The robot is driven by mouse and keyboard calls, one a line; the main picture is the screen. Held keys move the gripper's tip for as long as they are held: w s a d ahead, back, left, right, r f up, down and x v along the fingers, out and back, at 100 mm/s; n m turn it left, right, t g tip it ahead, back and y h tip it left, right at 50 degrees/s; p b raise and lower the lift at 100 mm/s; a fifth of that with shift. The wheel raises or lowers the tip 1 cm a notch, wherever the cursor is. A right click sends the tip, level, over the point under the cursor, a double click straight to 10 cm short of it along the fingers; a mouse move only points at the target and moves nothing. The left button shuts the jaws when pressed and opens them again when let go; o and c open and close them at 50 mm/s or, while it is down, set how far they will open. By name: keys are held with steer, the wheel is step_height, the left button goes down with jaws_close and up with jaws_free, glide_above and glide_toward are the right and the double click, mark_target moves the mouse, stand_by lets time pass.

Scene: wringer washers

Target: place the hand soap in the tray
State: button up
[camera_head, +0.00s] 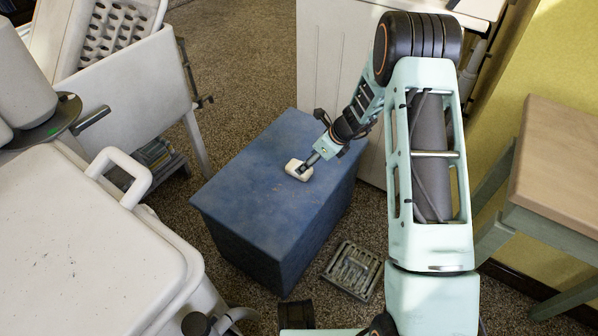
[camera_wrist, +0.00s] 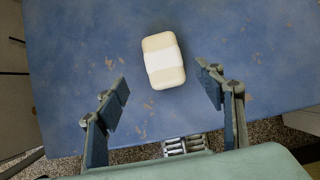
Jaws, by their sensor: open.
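The hand soap, a cream bar with a white band (camera_head: 294,172), lies on top of a blue box (camera_head: 250,165). In the wrist view the soap (camera_wrist: 163,61) is ahead of and between the two fingers, with blue surface showing on both sides. My gripper (camera_head: 307,164) is open and empty just above the soap, partly covering it in the head view; the gripper (camera_wrist: 164,88) also shows in the wrist view. The tray, grey and slatted (camera_head: 352,270), sits on the carpet beside the box's right front; part of it (camera_wrist: 186,146) shows in the wrist view.
A white washer (camera_head: 85,240) stands at the left, and a white tub with a perforated board (camera_head: 130,75) is behind it. A wooden-topped table (camera_head: 560,160) is at the right. A white cabinet (camera_head: 335,60) stands behind the box. The blue top around the soap is clear.

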mark_target(290, 169)
steer(key=x, duration=0.2)
steer(key=b+x, duration=0.1)
steer(key=x, duration=0.2)
steer(key=b+x, duration=0.1)
steer(key=x, duration=0.2)
steer(key=shift+w+r, duration=0.1)
steer(key=shift+w, duration=0.2)
steer(key=shift+r, duration=0.1)
steer(key=c, duration=1.5)
steer(key=shift+r, duration=0.1)
